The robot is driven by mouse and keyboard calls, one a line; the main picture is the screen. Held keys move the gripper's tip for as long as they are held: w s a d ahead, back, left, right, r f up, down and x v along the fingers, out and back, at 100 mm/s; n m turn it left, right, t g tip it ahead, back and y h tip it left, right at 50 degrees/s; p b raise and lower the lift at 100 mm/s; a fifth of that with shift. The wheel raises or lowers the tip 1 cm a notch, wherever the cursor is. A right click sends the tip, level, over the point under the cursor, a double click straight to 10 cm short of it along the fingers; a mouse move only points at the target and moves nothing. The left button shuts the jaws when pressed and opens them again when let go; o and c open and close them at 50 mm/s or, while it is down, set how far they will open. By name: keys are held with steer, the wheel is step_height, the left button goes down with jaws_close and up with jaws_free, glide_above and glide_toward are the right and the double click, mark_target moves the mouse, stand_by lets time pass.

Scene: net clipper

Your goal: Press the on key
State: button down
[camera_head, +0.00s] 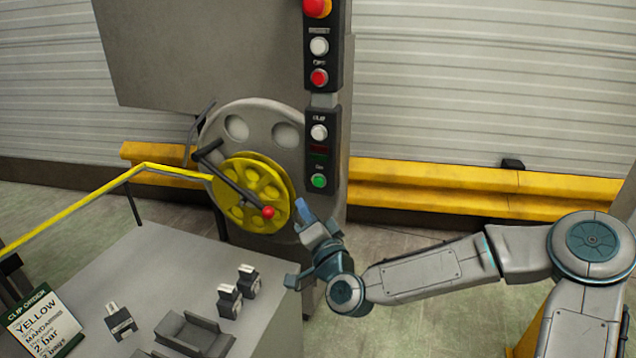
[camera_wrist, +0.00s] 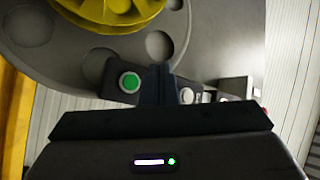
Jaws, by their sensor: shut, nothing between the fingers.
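The on key is the green round button (camera_head: 319,181) at the bottom of the dark control panel on the grey column. It shows in the wrist view as a green button (camera_wrist: 130,82), just left of my fingertips. My gripper (camera_head: 303,208) is shut and empty, with its blue fingertips below and a little left of the green button in the head view. In the wrist view the closed fingers (camera_wrist: 158,82) stand beside the button. A gap shows between the tips and the button in the head view.
Above the green button are a white clip button (camera_head: 319,132), a red button (camera_head: 319,77), another white button (camera_head: 319,46) and a red emergency stop (camera_head: 317,8). A yellow spool (camera_head: 250,190) with a crank is close left. A grey table (camera_head: 170,260) holds several small parts.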

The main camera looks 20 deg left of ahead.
steer(key=shift+w+d, duration=0.15)
steer(key=shift+w, duration=1.65)
steer(key=shift+w+d, duration=0.15)
steer(key=shift+w, duration=1.6)
steer(key=shift+w, duration=0.15)
steer(key=shift+w, duration=0.3)
steer(key=shift+w+b, duration=0.35)
steer(key=shift+w, duration=0.05)
steer(key=shift+s, duration=0.85)
steer(key=shift+s+a+b, duration=0.2)
steer(key=shift+s+b, duration=0.2)
steer(key=shift+s, duration=2.1)
